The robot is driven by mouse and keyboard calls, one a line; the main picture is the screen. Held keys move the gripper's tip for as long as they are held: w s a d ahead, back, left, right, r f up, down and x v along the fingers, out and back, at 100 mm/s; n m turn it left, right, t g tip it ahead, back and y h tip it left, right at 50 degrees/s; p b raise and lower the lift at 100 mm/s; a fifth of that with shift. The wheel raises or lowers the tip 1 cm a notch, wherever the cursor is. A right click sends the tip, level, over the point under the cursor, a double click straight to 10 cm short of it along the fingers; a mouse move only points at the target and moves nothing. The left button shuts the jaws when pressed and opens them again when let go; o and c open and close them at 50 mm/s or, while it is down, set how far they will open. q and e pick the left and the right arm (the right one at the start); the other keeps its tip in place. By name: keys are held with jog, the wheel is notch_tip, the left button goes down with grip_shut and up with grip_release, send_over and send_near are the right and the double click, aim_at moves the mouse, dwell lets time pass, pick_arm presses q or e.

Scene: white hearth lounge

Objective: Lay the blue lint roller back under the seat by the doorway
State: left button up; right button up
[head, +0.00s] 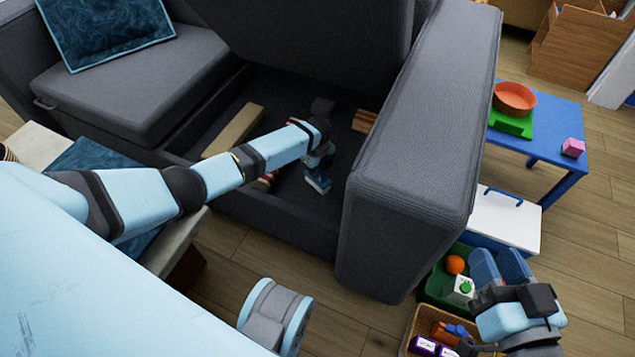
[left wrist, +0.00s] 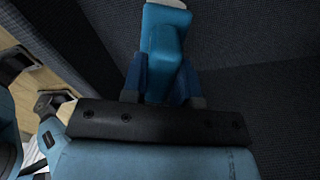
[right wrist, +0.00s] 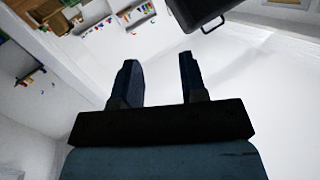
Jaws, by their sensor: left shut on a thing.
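The sofa has its right seat (head: 310,35) tilted up, showing a dark open storage well (head: 285,205) under it. My left arm reaches into this well. My left gripper (head: 318,172) is shut on the blue lint roller (left wrist: 162,45), whose light end points away from the wrist. In the head view the lint roller (head: 317,184) shows low in the well, partly hidden by the gripper; I cannot tell if it touches the floor of the well. My right gripper (head: 500,265) is open and empty, above the bins at the lower right.
A pale wooden block (head: 232,131), a brown slatted thing (head: 364,121) and a partly hidden red-and-white thing (head: 264,182) lie in the well. The thick armrest (head: 425,150) bounds it on the right. A blue table (head: 545,135), white lidded box (head: 505,215) and green bin (head: 437,285) stand beyond.

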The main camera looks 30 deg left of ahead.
pick_arm(q)
notch_tip(320, 180, down, 4)
jog(key=shift+b, duration=1.05)
jog(key=shift+f, duration=0.4)
jog(key=shift+r, duration=0.1)
jog(key=o, duration=1)
jog(key=shift+c, duration=0.2)
pick_arm(e)
jog(key=shift+w+d+n+t, duration=0.4)
jog(key=shift+w+n+t, duration=0.1)
jog(key=shift+w+n, duration=0.25)
jog(key=shift+s, duration=0.1)
